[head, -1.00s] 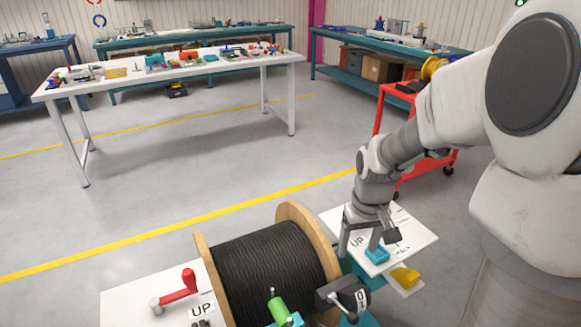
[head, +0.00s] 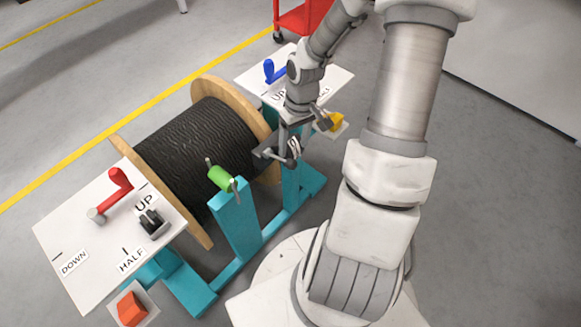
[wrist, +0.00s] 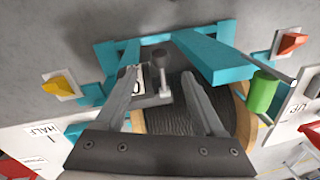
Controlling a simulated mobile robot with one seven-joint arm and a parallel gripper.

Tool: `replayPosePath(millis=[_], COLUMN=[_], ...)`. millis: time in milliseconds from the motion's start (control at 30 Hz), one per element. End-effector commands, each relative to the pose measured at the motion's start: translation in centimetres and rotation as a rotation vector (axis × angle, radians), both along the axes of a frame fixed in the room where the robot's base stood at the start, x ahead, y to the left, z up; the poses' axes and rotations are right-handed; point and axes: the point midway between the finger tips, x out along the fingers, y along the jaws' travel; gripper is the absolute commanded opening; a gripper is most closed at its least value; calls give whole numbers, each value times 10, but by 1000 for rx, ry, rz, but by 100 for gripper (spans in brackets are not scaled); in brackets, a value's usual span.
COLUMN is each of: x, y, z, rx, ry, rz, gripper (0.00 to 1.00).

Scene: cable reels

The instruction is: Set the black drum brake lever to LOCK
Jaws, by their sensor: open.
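The black drum (head: 195,140) is a reel of black cable between wooden flanges; it also shows in the wrist view (wrist: 185,120). Its brake lever (head: 280,157) has a dark knob and a silver shaft, on a dark box at the reel's near right side. My gripper (head: 289,147) points down at the lever. In the wrist view my gripper (wrist: 162,75) is open, with the lever (wrist: 163,82) between its fingers in the picture; I cannot tell whether they touch. A white label beside it shows only "O"; the rest is hidden by a finger.
A green handle (head: 221,178) stands on the teal stand (head: 240,230) close by. A left panel holds a red crank (head: 116,190) and a black switch (head: 152,222). The right panel has a blue crank (head: 274,72); a yellow knob (head: 334,121) sits beside it.

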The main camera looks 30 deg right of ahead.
Motion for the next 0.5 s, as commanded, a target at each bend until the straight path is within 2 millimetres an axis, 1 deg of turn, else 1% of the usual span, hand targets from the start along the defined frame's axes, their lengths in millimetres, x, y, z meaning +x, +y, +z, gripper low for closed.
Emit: replayPosePath(millis=[33,200,333,500], x=[0,-1,-1,-1], y=[2,6,8,10], z=[-17,-52,-71,-84], rx=[2,2,0,0], ry=[2,2,1,-1], rz=[2,2,0,0], gripper=[71,71,71,71])
